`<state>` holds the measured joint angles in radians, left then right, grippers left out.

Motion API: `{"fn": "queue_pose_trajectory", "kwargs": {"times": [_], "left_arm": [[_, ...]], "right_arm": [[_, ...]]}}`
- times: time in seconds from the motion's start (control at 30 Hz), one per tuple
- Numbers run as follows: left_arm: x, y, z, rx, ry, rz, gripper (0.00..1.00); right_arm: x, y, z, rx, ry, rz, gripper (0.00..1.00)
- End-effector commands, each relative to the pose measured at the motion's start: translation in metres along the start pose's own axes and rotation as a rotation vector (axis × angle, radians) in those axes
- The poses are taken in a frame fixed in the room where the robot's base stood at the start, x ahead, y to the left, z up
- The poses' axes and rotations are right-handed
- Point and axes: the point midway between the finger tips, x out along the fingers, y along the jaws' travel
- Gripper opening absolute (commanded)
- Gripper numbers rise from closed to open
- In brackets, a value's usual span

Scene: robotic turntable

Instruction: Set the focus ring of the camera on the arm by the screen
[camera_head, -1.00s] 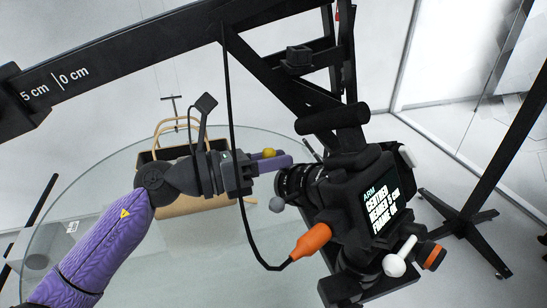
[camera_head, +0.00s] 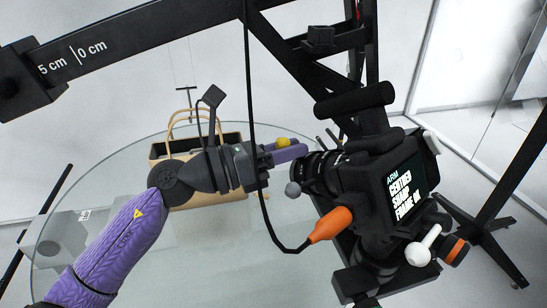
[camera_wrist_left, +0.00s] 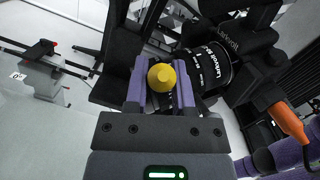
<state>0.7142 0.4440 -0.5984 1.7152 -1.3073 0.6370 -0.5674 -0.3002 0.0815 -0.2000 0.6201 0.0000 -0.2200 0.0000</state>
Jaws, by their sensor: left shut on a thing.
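The black camera (camera_head: 358,180) hangs on the dark arm, its lens (camera_head: 318,172) pointing left. Its lit screen (camera_head: 404,188) faces me; the text seems to read "ARM CENTRED SHARP FRAME OK". My left gripper (camera_head: 288,150) comes in from the left, beside the lens. In the wrist view the purple fingers (camera_wrist_left: 162,88) stand either side of a yellow knob (camera_wrist_left: 161,77), next to the lens (camera_wrist_left: 208,68). The knob also shows in the head view (camera_head: 283,142). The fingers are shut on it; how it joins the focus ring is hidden. My right gripper is out of view.
A black cable runs down past my left wrist to an orange plug (camera_head: 331,224) by the camera. A tan bag (camera_head: 205,194) stands behind on the round glass table (camera_head: 60,235). The dark boom (camera_head: 150,40) crosses above; a stand (camera_head: 490,225) is at right.

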Motion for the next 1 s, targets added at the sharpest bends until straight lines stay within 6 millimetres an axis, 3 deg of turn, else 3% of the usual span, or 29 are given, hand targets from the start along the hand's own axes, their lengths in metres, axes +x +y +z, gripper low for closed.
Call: {"fn": "queue_pose_trajectory", "kwargs": {"times": [0.2, 0.23, 0.37, 0.73, 1.0], "left_arm": [[0.0, 0.0, 0.001, 0.002, 0.001, 0.001, 0.0], [0.0, 0.0, 0.001, 0.002, 0.001, 0.001, 0.35], [0.0, 0.0, 0.0, 0.001, 0.001, 0.001, 0.63], [-0.008, 0.001, -0.002, 0.0, 0.002, 0.002, 0.64], [-0.068, 0.003, -0.006, 0.001, 0.004, 0.005, 0.64]], "right_arm": [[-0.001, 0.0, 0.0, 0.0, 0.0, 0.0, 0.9], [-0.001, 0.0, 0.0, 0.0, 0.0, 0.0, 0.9], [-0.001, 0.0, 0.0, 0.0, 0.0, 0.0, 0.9], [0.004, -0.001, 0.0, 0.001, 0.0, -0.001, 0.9], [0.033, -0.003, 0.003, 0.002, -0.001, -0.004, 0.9]]}}
